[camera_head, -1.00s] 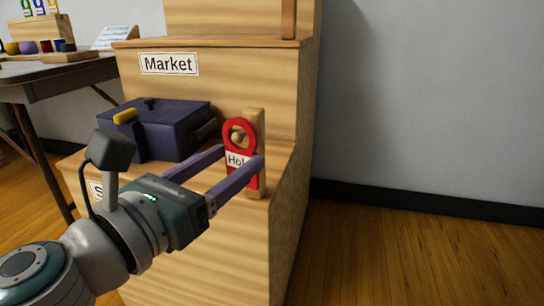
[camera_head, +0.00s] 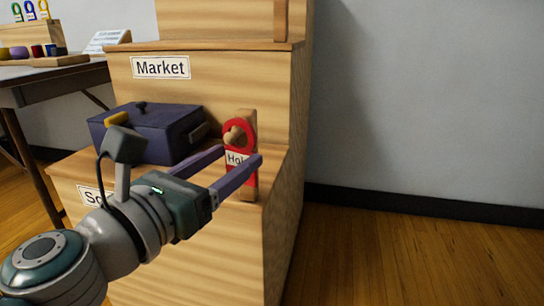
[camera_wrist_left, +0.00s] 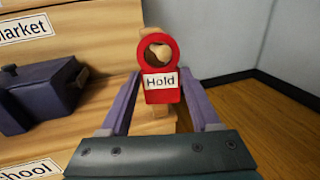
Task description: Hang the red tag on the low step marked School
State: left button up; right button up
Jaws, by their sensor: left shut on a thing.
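The red tag (camera_head: 238,123), a ring over a flat body with a white "Hold" label, is upright in front of a wooden post (camera_head: 249,183) on the low step (camera_head: 66,168). The post's round knob (camera_head: 233,137) shows through the tag's ring; I cannot tell how far the ring is over it. My left gripper (camera_head: 241,156) is shut on the tag, a finger on each side of its body. The left wrist view also shows the tag (camera_wrist_left: 162,97) between the fingers. The School sign (camera_head: 92,196) is partly hidden by my arm. My right gripper is not in view.
A dark purple box (camera_head: 165,125) with a yellow part stands on the low step, left of the post and close to my fingers. The higher step carries a Market sign (camera_head: 161,67). A table (camera_head: 50,85) with small items is at the left. The right floor is clear.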

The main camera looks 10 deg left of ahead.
pick_arm(q)
jog(key=o, duration=1.5)
